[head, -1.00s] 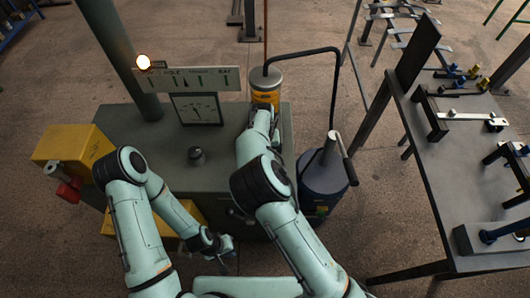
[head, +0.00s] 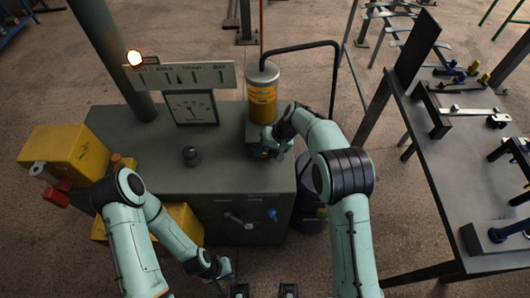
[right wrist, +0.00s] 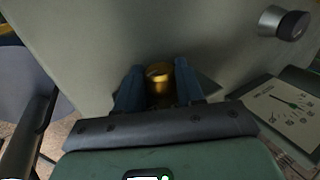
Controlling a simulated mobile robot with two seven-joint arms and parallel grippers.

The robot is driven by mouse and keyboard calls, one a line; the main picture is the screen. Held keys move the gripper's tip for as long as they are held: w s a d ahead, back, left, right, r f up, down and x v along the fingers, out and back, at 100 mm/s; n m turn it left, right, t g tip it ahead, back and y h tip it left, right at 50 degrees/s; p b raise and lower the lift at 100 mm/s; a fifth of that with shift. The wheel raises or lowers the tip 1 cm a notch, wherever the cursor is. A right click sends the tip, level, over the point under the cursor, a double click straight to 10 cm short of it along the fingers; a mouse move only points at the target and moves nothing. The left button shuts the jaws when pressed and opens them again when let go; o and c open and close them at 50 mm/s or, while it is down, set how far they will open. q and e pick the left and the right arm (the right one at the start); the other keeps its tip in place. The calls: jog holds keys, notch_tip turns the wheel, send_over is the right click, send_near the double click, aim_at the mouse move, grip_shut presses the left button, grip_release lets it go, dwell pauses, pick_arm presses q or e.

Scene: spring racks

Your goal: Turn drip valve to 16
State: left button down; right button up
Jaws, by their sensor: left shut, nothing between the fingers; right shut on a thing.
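The small brass knob (right wrist: 158,73), which I take for the drip valve, sits between the blue fingers of my right gripper (right wrist: 158,88) in the right wrist view. The gripper is shut on it, against the grey-green cabinet top. In the head view my right gripper (head: 268,150) is at the foot of the yellow-banded cylinder (head: 262,95), and the knob is hidden there. No readable valve number shows. The dial gauge (head: 190,108) stands upright on the cabinet; it also shows in the right wrist view (right wrist: 283,107). My left gripper (head: 222,274) is low in front of the cabinet, shut and empty.
A yellow box (head: 65,152) with a red handle is left. A dark table (head: 455,165) with tools is right.

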jog(key=shift+r, duration=0.1)
jog(key=o, duration=1)
jog(key=shift+o, duration=0.2)
jog(key=v, duration=1.3)
jog(key=shift+p, duration=0.35)
jog(key=shift+d+r, duration=0.1)
